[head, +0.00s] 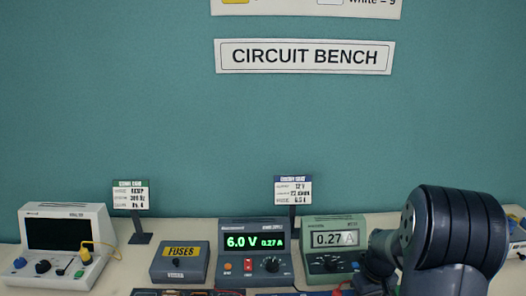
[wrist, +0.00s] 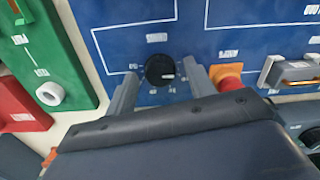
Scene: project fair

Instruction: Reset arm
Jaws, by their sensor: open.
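My gripper (wrist: 161,76) is open in the wrist view, with its two grey fingers apart and nothing held. A black round knob (wrist: 158,69) on a blue panel (wrist: 200,38) shows in the gap between the fingertips. I cannot tell how far the fingertips are from the panel. In the head view my arm (head: 452,240) stands at the right front, bent over the bench. The gripper itself is hidden from the head view.
An orange-red button (wrist: 227,76) lies close by the right finger. A green board (wrist: 42,50) and a red block (wrist: 22,108) are at the left. Behind stand a scope (head: 66,240), a FUSES box (head: 180,262), a power supply (head: 254,252) and a meter (head: 333,243).

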